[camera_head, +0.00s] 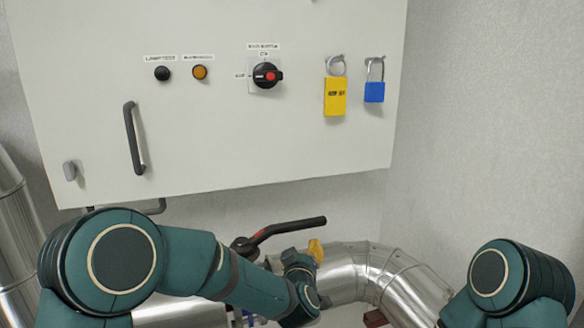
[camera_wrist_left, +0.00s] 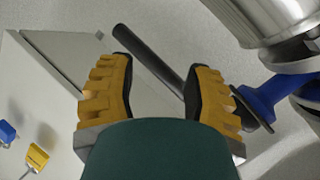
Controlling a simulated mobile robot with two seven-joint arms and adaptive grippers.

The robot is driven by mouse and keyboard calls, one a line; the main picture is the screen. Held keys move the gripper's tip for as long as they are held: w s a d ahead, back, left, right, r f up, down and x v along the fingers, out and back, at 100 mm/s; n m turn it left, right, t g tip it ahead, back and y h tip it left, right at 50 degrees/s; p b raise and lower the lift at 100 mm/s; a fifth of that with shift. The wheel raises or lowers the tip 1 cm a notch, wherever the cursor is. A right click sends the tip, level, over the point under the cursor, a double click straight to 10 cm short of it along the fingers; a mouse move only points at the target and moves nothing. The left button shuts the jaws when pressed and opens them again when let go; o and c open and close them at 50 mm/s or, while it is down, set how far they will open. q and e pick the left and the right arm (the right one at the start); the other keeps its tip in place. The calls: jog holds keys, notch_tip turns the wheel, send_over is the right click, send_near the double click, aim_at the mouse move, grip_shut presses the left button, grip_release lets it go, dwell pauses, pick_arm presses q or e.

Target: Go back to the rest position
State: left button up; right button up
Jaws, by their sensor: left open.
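My left gripper (camera_head: 316,250) is low in the middle of the head view, mostly hidden by my own teal arm, with a yellow finger showing. It is beside the black lever handle (camera_head: 290,229) of a valve on the pipework. In the left wrist view the two yellow fingers of my left gripper (camera_wrist_left: 163,68) are spread apart with nothing held between them. The dark handle bar (camera_wrist_left: 150,55) shows beyond the fingers. My right arm shows only at the lower right of the head view; its gripper is out of view.
A white cabinet (camera_head: 210,125) hangs above, with a grey door handle (camera_head: 134,138), a rotary switch (camera_head: 266,75), a yellow padlock (camera_head: 335,97) and a blue padlock (camera_head: 374,91). A silver pipe (camera_head: 345,270) bends below it. A blue part (camera_wrist_left: 262,95) is near the right finger in the wrist view.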

pick_arm(q)
jog(key=s+a+f+m+g+h+b, duration=0.1)
jog(key=s+a+f+g, duration=0.25)
jog(key=f, duration=0.45)
jog(key=s+a+f+m+g, duration=0.15)
jog(key=s+f, duration=0.25)
jog(key=f, duration=0.4)
jog(key=s+a+f+g+h+b, duration=0.1)
jog(key=s+a+f+g, duration=0.25)
jog(key=f, duration=0.45)
jog(key=s+a+f+g, duration=0.1)
jog(key=s+f+g, duration=0.1)
jog(key=s, duration=0.4)
jog(key=s+a+f+m+g+b, duration=0.1)
jog(key=s+f+g, duration=0.1)
jog(key=s+f, duration=0.3)
jog(key=s+a+f+g, duration=0.2)
jog(key=s+f, duration=0.2)
jog(key=s, duration=0.5)
jog(key=shift+s+f+b, duration=0.2)
jog(key=shift+s+b, duration=0.05)
jog(key=shift+b, duration=0.1)
jog(key=shift+o, duration=0.2)
